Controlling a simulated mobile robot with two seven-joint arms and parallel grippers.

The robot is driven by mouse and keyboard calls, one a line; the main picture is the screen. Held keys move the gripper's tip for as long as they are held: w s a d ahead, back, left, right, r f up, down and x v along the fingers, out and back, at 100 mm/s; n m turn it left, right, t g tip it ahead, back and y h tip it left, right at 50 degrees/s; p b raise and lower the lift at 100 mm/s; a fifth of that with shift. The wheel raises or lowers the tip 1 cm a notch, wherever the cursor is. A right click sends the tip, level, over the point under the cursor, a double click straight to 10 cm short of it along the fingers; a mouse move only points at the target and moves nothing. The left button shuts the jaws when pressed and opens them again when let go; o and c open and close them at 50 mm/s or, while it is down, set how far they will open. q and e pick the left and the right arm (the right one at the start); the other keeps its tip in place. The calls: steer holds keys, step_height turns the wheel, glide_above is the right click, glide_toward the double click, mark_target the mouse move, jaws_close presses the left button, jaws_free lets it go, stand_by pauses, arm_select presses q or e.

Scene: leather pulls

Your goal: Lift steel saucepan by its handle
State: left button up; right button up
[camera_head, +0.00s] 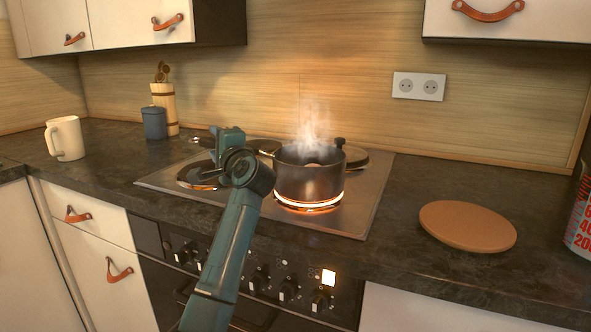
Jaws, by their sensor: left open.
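The steel saucepan (309,180) stands upright on a glowing front burner of the hob, with steam rising from it and something brownish inside. A small dark knob shows at its back right rim. Its long handle seems to run left behind my arm; most of it is hidden, and I cannot tell its end clearly. My left gripper (207,147) is open, left of the pan and above the hob, near where the handle seems to run. I cannot tell whether its fingers are around the handle or touching it. My right gripper is not in view.
The hob (352,219) has other burners, unlit as far as I see. A white mug (66,138), a grey canister (154,123) and a utensil holder (165,104) stand at left. A round wooden board (467,226) lies right. A measuring jug (581,220) is at the right edge.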

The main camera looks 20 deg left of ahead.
arm_select(q)
steer(key=shift+c, duration=0.5)
jaws_close()
steer(key=shift+r, duration=0.15)
steer(key=shift+r, duration=0.1)
